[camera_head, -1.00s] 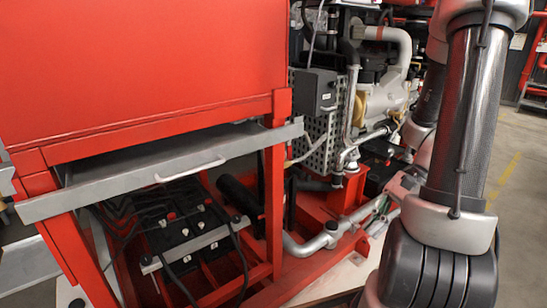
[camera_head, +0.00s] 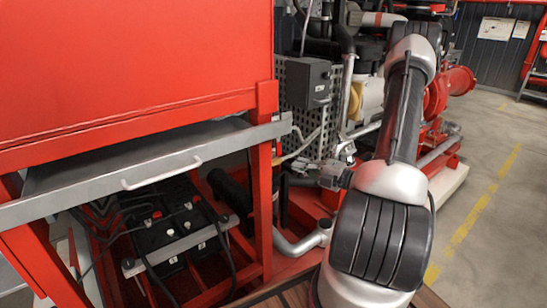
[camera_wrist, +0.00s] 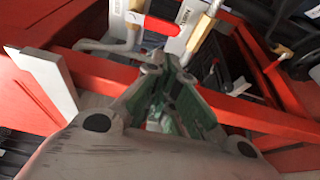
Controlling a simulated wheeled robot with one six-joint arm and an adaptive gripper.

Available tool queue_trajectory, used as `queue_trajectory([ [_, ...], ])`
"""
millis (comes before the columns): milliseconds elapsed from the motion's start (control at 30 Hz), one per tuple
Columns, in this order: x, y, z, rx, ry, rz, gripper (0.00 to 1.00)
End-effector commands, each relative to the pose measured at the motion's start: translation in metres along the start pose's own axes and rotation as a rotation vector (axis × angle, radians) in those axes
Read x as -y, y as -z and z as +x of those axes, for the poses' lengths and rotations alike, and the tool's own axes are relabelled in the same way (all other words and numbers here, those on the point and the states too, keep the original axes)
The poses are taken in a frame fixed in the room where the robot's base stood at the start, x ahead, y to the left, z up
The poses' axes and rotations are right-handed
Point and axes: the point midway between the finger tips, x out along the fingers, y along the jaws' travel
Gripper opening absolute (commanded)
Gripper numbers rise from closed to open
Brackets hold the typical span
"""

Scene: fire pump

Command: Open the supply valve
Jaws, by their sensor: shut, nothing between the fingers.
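My gripper (camera_head: 328,173) shows in the head view at the end of my arm, in front of the engine and to the right of the red cabinet's post. In the wrist view my gripper (camera_wrist: 160,68) has its green-padded fingers shut and empty. Beyond them in the wrist view are pale lever-like parts with brass-coloured ends (camera_wrist: 200,32) and a red piece. I cannot tell whether one of these is the supply valve. No valve handle is clearly recognisable in the head view, where my arm hides part of the machinery.
A red cabinet (camera_head: 130,65) with a grey drawer (camera_head: 90,190) fills the left. Black batteries (camera_head: 170,232) sit below it. A dark box (camera_head: 307,82) and silver pipe (camera_head: 300,243) are near my gripper. A red pump (camera_head: 437,95) stands behind my arm. Open floor (camera_head: 490,220) lies right.

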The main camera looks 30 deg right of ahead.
Motion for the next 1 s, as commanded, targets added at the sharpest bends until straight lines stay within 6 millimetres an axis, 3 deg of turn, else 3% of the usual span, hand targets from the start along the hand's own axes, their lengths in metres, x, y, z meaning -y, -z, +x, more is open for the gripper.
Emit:
queue_trajectory([
  [367, 0.000, 0.001, 0.005, -0.004, 0.001, 0.000, 0.00],
  [800, 0.000, 0.002, 0.076, -0.007, 0.001, -0.001, 0.00],
  [1000, 0.000, 0.002, 0.096, -0.004, 0.002, -0.002, 0.00],
])
